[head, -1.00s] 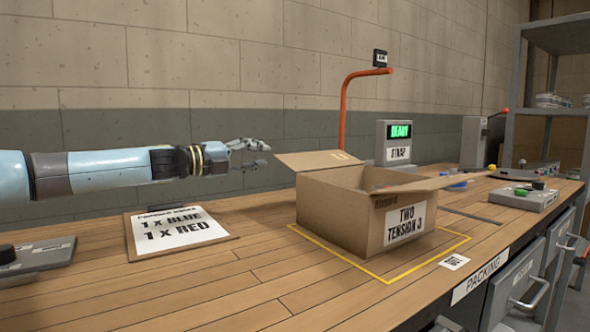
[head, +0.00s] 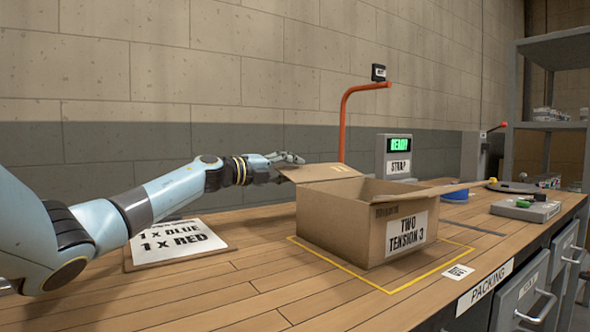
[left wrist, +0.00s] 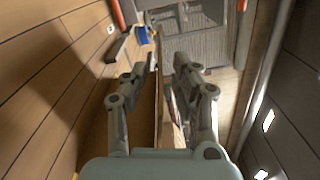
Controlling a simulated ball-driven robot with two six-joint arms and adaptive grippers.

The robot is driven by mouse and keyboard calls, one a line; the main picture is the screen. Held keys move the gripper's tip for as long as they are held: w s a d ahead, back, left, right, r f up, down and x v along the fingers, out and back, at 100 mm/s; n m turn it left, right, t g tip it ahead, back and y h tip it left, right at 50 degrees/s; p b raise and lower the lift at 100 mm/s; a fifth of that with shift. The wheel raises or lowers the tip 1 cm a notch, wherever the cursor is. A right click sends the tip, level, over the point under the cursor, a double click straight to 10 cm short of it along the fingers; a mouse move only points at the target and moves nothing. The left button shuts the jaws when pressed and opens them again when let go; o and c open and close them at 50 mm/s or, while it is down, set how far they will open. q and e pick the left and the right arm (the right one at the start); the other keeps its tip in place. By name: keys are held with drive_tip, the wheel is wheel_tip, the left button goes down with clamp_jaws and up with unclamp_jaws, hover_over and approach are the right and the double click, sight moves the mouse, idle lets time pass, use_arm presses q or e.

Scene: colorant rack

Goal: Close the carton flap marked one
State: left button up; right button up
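An open brown carton (head: 345,221) stands on the bench inside a yellow outline, with a label reading "TWO TENSION 3" on its front. Its left flap (head: 322,172) sticks outward and carries a small orange mark that I cannot read. Another flap (head: 425,193) sticks out to the right. My left gripper (head: 287,169) is at the outer edge of the left flap, its fingers apart; I cannot tell whether they touch it. In the left wrist view, the gripper (left wrist: 160,72) is open with a brown cardboard edge (left wrist: 159,100) showing between the fingers. My right gripper is not in view.
An order board (head: 178,243) reading "1 x BLUE, 1 x RED" lies under my left arm. An orange post (head: 343,125) rises behind the carton. A strap unit (head: 397,158) with a green "READY" display stands behind it. The front left bench is clear.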

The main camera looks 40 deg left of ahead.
use_arm(q)
drive_tip(key=shift+w+d, duration=0.2)
drive_tip(key=shift+w, duration=0.4)
clamp_jaws()
